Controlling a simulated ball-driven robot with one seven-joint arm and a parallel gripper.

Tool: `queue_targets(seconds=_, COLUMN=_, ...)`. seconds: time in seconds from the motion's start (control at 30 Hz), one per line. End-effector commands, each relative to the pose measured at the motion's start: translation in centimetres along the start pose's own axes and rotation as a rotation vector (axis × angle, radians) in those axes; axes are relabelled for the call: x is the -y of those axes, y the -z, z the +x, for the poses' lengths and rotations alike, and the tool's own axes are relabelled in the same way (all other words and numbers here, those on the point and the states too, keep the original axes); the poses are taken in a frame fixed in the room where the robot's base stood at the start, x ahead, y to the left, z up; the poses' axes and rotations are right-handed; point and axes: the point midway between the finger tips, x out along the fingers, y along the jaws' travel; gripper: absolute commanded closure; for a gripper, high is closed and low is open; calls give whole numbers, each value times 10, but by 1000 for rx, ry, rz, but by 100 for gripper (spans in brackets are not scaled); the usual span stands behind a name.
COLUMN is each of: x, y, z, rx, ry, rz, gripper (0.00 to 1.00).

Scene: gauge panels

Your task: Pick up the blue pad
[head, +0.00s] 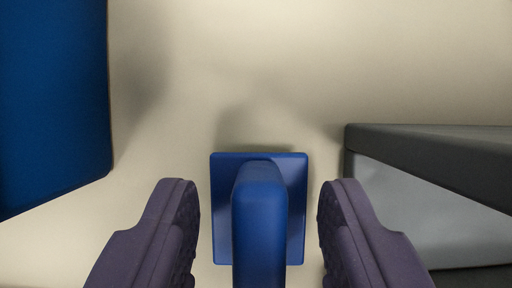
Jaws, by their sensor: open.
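The blue pad (220,208) is a flat square plate with a raised, rounded upright handle (260,220) on it. It is low in the middle of the head view, over a cream surface. My gripper (259,190) is open, with one dark purple finger on each side of the pad. Gaps show between both fingers and the handle, so neither touches it. The pad's lower part runs toward the bottom edge of the picture, partly hidden behind its handle.
A large blue block (52,95) fills the upper left. A dark grey framed box with a lighter grey face (430,205) stands close on the right, near the right finger. The cream surface (300,60) is clear above the pad.

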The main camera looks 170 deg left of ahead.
Motion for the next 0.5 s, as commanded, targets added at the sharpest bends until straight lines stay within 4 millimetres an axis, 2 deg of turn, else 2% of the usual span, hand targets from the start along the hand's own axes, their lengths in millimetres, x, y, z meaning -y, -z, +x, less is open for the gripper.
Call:
queue_targets(seconds=0.03, x=0, y=0, z=6, rx=-1, ry=0, rz=0, gripper=53)
queue_targets(seconds=0.23, x=0, y=1, z=4, rx=-2, ry=0, rz=0, gripper=53)
queue_targets(seconds=0.3, x=0, y=1, z=4, rx=-2, ry=0, rz=0, gripper=69)
queue_targets(seconds=0.4, x=0, y=1, z=4, rx=-2, ry=0, rz=0, gripper=88)
queue_targets(seconds=0.5, x=0, y=1, z=4, rx=-2, ry=0, rz=0, gripper=88)
